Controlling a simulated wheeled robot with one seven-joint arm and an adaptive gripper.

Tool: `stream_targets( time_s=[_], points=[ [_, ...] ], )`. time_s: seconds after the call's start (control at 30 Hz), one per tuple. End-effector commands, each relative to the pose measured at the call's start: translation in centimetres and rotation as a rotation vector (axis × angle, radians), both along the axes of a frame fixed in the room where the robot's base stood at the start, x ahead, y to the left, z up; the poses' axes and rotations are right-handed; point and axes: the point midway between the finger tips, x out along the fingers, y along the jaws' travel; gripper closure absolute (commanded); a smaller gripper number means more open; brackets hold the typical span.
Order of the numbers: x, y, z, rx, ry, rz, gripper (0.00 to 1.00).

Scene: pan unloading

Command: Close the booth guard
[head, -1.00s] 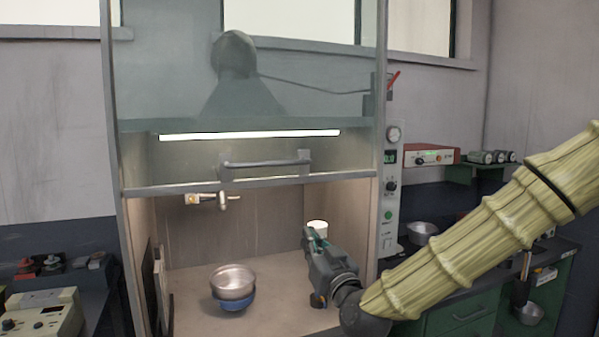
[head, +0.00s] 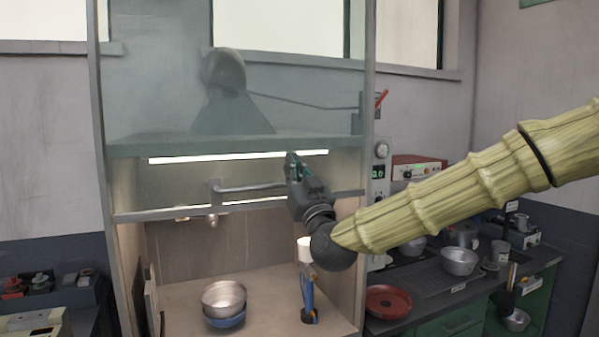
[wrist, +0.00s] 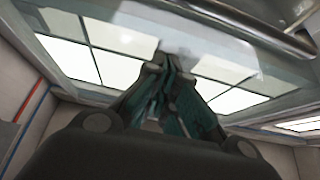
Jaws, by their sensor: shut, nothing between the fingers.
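The booth guard (head: 160,172) is a clear sash with a grey bottom rail, raised partway above the booth opening. Its grey bar handle (head: 245,189) runs across the lower part, and the handle's right end is hidden behind my gripper. My gripper (head: 291,160) is shut and empty, pointing up in front of the guard at the handle's right end. I cannot tell whether it touches the handle. In the wrist view the shut fingers (wrist: 168,75) point up toward the glass, and a metal bar (wrist: 250,22) crosses the upper right.
Inside the booth, a metal pan sits on a blue bowl (head: 226,322), and a white cup (head: 304,250) stands above a blue-handled item (head: 308,295). A red pan (head: 388,301) and metal pots (head: 460,262) are on the right bench. The booth floor's middle is clear.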

Motion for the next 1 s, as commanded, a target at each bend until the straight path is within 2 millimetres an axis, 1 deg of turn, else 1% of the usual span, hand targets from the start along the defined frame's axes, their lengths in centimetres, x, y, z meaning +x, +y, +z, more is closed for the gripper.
stream_targets(
  time_s=[0.03, 0.1, 0.2, 0.4, 0.5, 0.7, 1.0],
  points=[
    [0.7, 0.3, 0.8, 0.000, 0.001, 0.000, 1.00],
    [1.7, 0.6, 1.4, 0.000, 0.000, 0.000, 1.00],
    [1.8, 0.6, -0.1, 0.000, 0.004, 0.001, 1.00],
    [2.1, 0.7, -1.8, 0.000, 0.002, -0.001, 1.00],
    [2.2, 0.7, -2.4, -0.001, 0.002, 0.000, 1.00],
    [2.2, 0.7, -3.0, 0.000, 0.001, 0.000, 1.00],
    [2.2, 0.7, -3.0, 0.000, 0.000, 0.000, 1.00]
  ],
)
